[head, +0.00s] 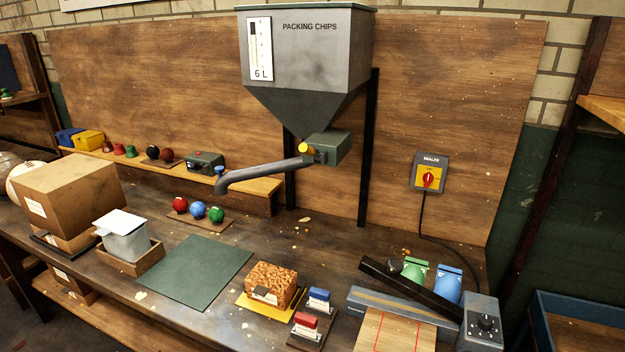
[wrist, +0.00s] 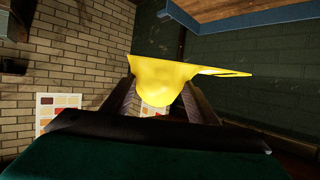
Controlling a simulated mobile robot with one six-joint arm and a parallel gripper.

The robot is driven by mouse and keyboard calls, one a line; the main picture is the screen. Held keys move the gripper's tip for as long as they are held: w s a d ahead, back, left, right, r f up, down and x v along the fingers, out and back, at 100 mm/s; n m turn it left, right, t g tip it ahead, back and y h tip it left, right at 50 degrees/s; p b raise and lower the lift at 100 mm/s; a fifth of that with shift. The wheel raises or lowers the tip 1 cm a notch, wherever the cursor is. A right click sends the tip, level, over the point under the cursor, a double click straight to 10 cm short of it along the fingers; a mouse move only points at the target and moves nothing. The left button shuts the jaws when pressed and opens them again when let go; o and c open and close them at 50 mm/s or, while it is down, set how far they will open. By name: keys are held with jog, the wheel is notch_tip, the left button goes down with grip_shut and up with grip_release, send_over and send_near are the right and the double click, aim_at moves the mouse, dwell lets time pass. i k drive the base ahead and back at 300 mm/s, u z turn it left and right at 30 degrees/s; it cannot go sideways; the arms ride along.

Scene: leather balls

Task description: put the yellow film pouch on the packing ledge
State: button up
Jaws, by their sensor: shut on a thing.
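The yellow film pouch (wrist: 165,75) is in my gripper (wrist: 158,98) in the wrist view. It bulges at the middle and has a flat, thin edge reaching right. The two fingers stand on either side of its lower part, shut on it. My gripper and this pouch are not seen in the head view. A raised wooden ledge (head: 252,184) runs along the back of the bench in the head view; I cannot tell for sure that it is the packing ledge.
A grey hopper (head: 300,65) with a spout hangs over the bench. The sealer (head: 410,305) has green (head: 414,268) and blue (head: 447,284) pouches behind it. A green mat (head: 195,270) is bare. A blue-edged wooden surface (wrist: 250,17) shows in the wrist view.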

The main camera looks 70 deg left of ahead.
aim_at(243, 182)
jog(key=z, duration=5.05)
jog(key=i, duration=0.2)
jog(key=z, duration=2.85)
